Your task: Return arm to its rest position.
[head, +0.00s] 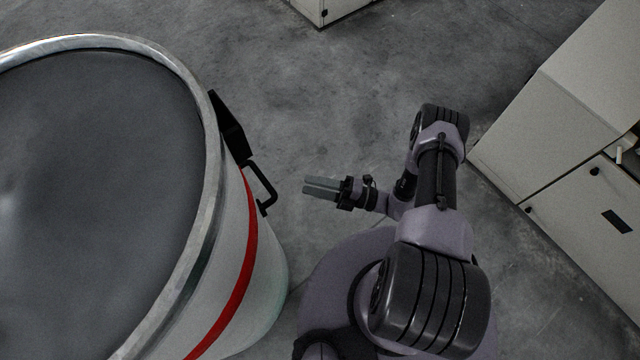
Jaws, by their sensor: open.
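My gripper (321,187) is near the middle of the head view, at the end of my arm. Its two grey fingers point left, toward the drum's side. Nothing shows between the fingers, and the gripper looks empty. The fingertips are apart from the black handle (264,187) of the large drum, with a short gap of floor between them in the picture. My arm is folded, with its links rising from my base at the lower middle.
A large pale drum (272,262) with a metal rim and red band fills the left side. Light cabinets (545,135) stand at the right, close to my arm's elbow. Another cabinet corner (325,8) shows at the top. Grey concrete floor (330,95) is clear between them.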

